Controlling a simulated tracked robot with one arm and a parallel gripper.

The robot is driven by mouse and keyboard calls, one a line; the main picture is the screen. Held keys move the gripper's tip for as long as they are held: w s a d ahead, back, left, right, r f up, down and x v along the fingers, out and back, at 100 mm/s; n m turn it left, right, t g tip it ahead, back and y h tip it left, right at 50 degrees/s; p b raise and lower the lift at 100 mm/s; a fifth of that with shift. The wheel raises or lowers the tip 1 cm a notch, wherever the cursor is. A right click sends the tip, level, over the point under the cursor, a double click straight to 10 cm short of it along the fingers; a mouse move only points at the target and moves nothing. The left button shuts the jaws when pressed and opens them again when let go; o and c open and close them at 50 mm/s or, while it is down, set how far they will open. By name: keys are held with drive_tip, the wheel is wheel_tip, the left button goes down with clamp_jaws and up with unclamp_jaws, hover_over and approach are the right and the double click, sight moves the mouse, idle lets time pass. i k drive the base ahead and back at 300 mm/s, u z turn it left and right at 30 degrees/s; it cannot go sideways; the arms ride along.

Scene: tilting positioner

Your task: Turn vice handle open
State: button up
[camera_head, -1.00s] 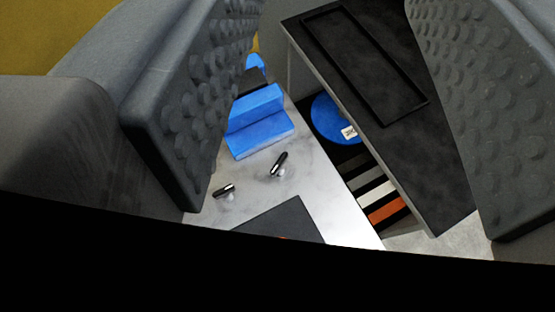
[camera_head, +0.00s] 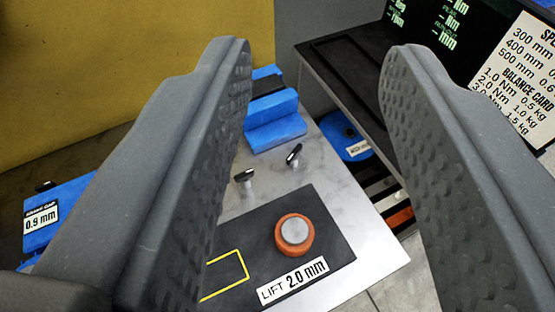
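My gripper (camera_head: 318,55) is open, its two grey studded fingers wide apart and nothing between them. Between the fingers, on a pale marbled bench, stand two small clamps or levers with black tops on silver posts, one at the left (camera_head: 244,178) and one at the right (camera_head: 294,155). A blue stepped block (camera_head: 275,122) sits behind them, with a dark part at its back. I cannot tell which piece is the vice or its handle. My fingers touch none of these in this view.
A dark plate (camera_head: 325,225) labelled "LIFT 2.0 mm" carries an orange-ringed silver knob (camera_head: 294,233). A dark bench (camera_head: 345,75) stands at the right, near a blue disc (camera_head: 350,143) and a printed board (camera_head: 520,85). A blue block (camera_head: 55,215) labelled "0.9 mm" lies at the left.

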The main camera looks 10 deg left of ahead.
sight(293, 161)
drive_tip(key=z, duration=0.15)
drive_tip(key=i, duration=0.55)
drive_tip(key=u, duration=1.45)
drive_tip(key=k, duration=1.2)
drive_tip(key=z, duration=0.85)
drive_tip(key=i, duration=1)
drive_tip(key=u, duration=0.05)
